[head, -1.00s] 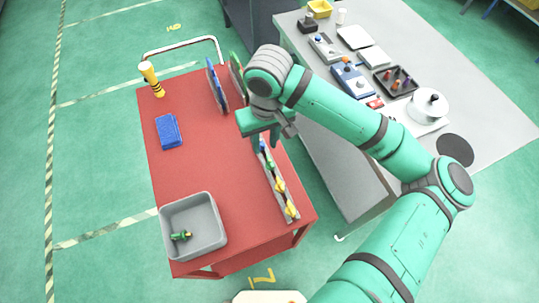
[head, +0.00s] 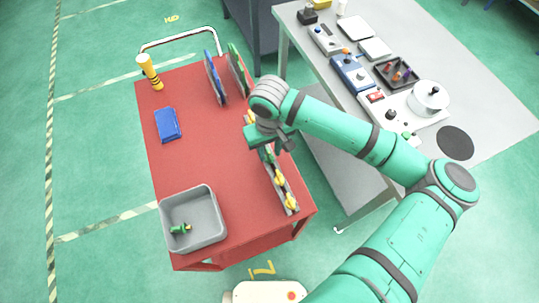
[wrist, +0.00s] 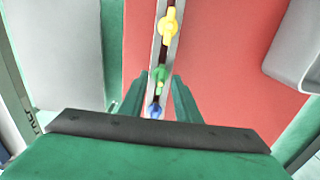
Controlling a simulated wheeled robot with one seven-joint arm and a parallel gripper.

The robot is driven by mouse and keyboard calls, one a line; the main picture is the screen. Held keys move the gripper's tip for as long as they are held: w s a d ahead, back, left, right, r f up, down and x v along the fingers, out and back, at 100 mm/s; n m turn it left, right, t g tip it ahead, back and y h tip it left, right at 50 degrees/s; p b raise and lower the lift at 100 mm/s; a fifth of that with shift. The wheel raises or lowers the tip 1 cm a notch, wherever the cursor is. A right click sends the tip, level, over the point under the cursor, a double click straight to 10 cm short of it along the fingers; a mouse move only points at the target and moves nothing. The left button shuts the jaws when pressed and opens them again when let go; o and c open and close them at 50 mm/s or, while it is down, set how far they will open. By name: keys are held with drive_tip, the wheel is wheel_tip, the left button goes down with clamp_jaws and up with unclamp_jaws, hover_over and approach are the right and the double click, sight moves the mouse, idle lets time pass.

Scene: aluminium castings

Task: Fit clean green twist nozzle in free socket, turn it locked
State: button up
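A narrow rack (head: 292,209) with yellow, green and blue twist nozzles stands along the right edge of the red cart. My gripper (head: 271,150) is low over the rack and hides part of it in the head view. In the wrist view my gripper (wrist: 160,77) is open. Its two fingers lie on either side of the green nozzle (wrist: 160,74), with gaps visible. A blue nozzle (wrist: 155,110) is closer to the palm, and a yellow nozzle (wrist: 168,24) is farther out. Another green nozzle (head: 180,229) lies in the grey bin (head: 220,222). I cannot make out a free socket.
A grey table (head: 470,100) at the right carries a white pot (head: 430,97), a dark tray (head: 395,73) and several devices. The cart's middle is clear.

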drive_tip(key=shift+f, duration=0.35)
drive_tip(key=shift+c, duration=0.3)
drive_tip(key=shift+w, duration=0.1)
clamp_jaws()
drive_tip(key=shift+a, duration=0.1)
